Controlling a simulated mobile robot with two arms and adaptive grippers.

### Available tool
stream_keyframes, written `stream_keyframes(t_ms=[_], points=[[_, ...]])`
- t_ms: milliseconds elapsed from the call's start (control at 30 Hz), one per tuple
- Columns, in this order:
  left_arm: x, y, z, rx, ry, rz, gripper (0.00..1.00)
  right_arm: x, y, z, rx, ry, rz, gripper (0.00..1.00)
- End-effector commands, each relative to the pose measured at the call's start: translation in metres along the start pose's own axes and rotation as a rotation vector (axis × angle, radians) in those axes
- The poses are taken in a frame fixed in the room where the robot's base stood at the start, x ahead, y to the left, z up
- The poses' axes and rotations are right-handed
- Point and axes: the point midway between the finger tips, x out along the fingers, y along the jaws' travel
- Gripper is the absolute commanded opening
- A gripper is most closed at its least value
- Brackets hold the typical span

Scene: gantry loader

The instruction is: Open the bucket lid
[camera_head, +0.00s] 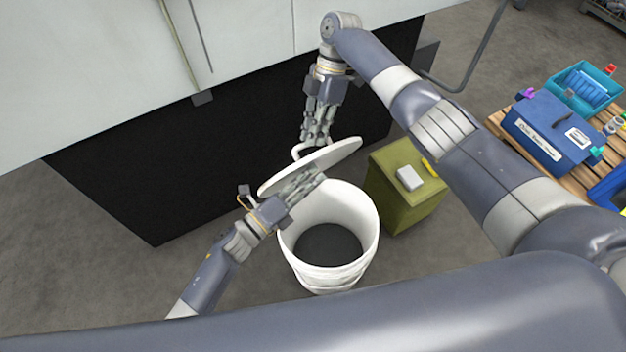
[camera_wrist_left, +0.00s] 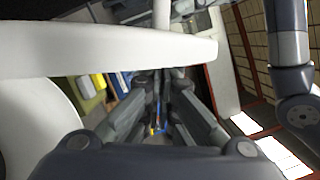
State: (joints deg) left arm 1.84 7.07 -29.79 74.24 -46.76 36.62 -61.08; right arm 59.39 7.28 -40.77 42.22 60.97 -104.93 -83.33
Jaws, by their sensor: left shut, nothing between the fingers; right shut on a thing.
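The white bucket (camera_head: 328,276) stands open on the floor, with a dark inside showing. Its white lid (camera_head: 335,156) is raised and tilted above the far rim. My right gripper (camera_head: 316,138) is above the lid, shut on the lid's handle (camera_head: 298,150). My left gripper (camera_head: 312,178) is shut and empty over the bucket opening, just under the lid; I cannot tell whether it touches. In the left wrist view the lid (camera_wrist_left: 100,50) crosses above my left fingers (camera_wrist_left: 158,112), with the bucket (camera_wrist_left: 40,125) at left.
A green box (camera_head: 405,205) with a white item on top stands just right of the bucket. Further right, a wooden pallet (camera_head: 505,128) carries a blue toolbox (camera_head: 545,130) and a teal bin (camera_head: 570,95). A large pale machine with a dark lower panel (camera_head: 180,180) is behind.

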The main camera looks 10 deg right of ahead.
Motion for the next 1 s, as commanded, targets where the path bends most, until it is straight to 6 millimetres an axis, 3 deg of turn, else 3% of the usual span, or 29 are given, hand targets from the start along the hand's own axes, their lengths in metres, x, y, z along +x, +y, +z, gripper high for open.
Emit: stream_keyframes(t_ms=[33, 167, 200, 300, 733, 1000], points=[[0.001, 0.000, 0.006, 0.002, -0.012, 0.001, 0.00, 0.009, -0.003, 0.004, 0.008, -0.005, -0.016, 0.00], [0.001, 0.000, 0.008, 0.002, -0.015, 0.001, 0.00, 0.009, -0.004, 0.004, 0.009, -0.006, -0.018, 0.00], [0.001, 0.000, 0.009, 0.003, -0.016, 0.001, 0.00, 0.009, -0.004, 0.004, 0.009, -0.006, -0.019, 0.15], [0.001, 0.000, 0.009, 0.003, -0.018, 0.002, 0.00, 0.009, -0.004, 0.004, 0.008, -0.005, -0.020, 0.31], [0.000, 0.000, 0.007, 0.002, -0.014, 0.003, 0.00, -0.001, -0.003, 0.002, 0.004, -0.002, -0.013, 0.31], [0.001, 0.000, 0.006, 0.001, -0.011, 0.002, 0.00, -0.051, -0.001, 0.001, 0.005, -0.002, -0.010, 0.31]])
